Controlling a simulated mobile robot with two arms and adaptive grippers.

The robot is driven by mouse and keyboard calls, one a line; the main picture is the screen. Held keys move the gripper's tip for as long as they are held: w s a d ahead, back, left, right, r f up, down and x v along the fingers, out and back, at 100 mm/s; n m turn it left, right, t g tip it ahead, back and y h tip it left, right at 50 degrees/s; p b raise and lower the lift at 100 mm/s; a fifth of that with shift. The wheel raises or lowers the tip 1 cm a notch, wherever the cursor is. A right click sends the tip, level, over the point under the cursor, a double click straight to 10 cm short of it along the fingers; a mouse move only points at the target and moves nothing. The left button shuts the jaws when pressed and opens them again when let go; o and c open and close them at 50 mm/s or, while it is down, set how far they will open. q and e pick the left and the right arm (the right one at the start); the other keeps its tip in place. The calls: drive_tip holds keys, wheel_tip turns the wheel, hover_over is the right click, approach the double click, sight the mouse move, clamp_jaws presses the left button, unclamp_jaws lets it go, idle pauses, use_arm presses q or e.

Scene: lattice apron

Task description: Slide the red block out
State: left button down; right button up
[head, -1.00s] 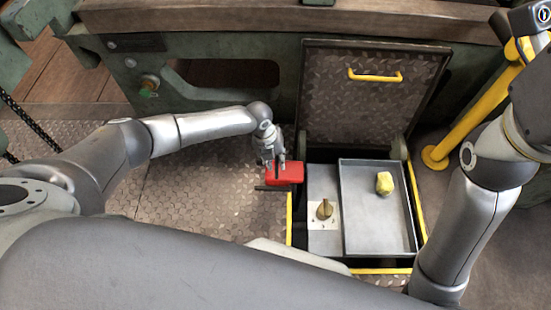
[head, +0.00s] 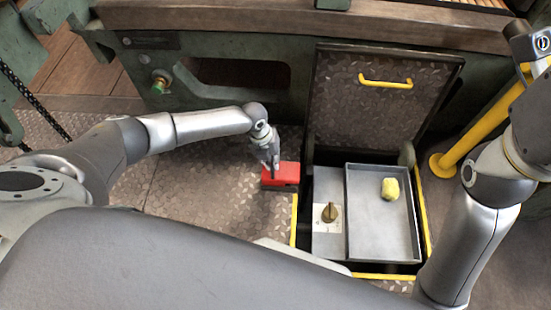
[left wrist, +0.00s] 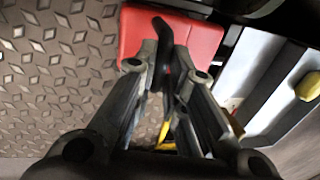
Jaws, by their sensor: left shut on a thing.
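The red block (head: 285,173) sits at the left edge of the open floor hatch, beside the yellow edge strip, with a dark part below it. In the left wrist view the red block (left wrist: 200,42) lies just beyond the fingers, and a dark upright piece (left wrist: 163,32) stands in front of it between the fingertips. My left gripper (head: 272,166) is at the block's left part, pointing down, with its fingers together. It appears shut on the block by this dark piece; the exact contact is partly hidden. My right gripper is out of view.
The open hatch holds a grey tray (head: 358,236) with a yellow lump (head: 390,188) and a panel with a brass knob (head: 329,212). The hatch lid (head: 365,115) stands raised behind. A yellow post (head: 480,128) stands right. Patterned floor (head: 205,190) left of the block is clear.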

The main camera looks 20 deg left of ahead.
use_arm(q)
drive_tip(key=c, duration=1.5)
unclamp_jaws()
drive_tip(key=shift+a, duration=0.3)
drive_tip(key=shift+r, duration=0.25)
drive_tip(key=v, duration=1.1)
drive_tip(key=shift+r, duration=0.25)
